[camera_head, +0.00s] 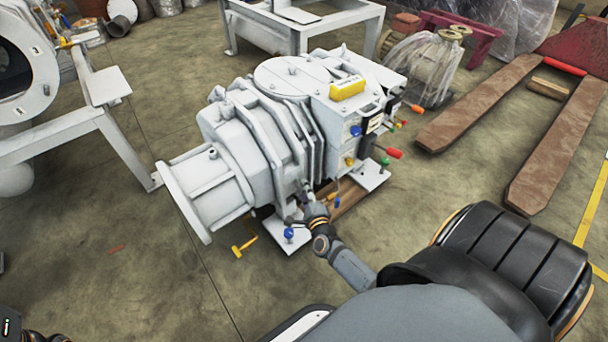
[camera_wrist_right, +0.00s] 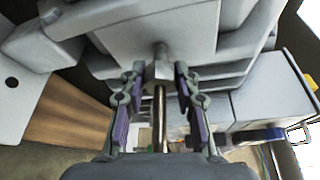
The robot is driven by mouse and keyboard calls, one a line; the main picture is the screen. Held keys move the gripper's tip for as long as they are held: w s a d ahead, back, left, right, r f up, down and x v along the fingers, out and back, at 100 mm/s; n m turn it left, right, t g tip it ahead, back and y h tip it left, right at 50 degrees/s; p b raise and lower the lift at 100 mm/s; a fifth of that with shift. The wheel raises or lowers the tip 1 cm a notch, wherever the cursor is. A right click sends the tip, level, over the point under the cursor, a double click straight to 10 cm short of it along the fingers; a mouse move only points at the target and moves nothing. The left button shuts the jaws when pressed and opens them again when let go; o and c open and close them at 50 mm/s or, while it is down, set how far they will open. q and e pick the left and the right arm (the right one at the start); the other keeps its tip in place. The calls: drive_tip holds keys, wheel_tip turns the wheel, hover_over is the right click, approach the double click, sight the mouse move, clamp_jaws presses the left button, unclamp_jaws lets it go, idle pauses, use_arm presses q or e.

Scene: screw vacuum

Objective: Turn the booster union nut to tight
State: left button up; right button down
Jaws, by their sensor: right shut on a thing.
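The booster is a large white-grey ribbed machine (camera_head: 245,150) in the middle of the head view. My right gripper (camera_head: 308,190) reaches its lower front side, and the nut there is too small to make out in that view. In the right wrist view, the fingers of my right gripper (camera_wrist_right: 160,75) stand on either side of a small grey union nut (camera_wrist_right: 160,72) under the machine body and are shut on it. A thin copper-coloured pipe (camera_wrist_right: 160,110) runs from the nut back between the fingers.
Valves with blue, yellow, green and red handles (camera_head: 394,153) sit on the machine's right side. A yellow handle (camera_head: 243,247) sticks out low at the front. A wooden beam (camera_head: 350,196) lies under the machine. The pallet jack forks (camera_head: 480,105) lie to the right. Floor at front left is mostly clear.

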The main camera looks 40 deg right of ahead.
drive_tip(key=c, duration=1)
unclamp_jaws()
drive_tip(key=shift+o, duration=0.2)
drive_tip(key=v, duration=1.2)
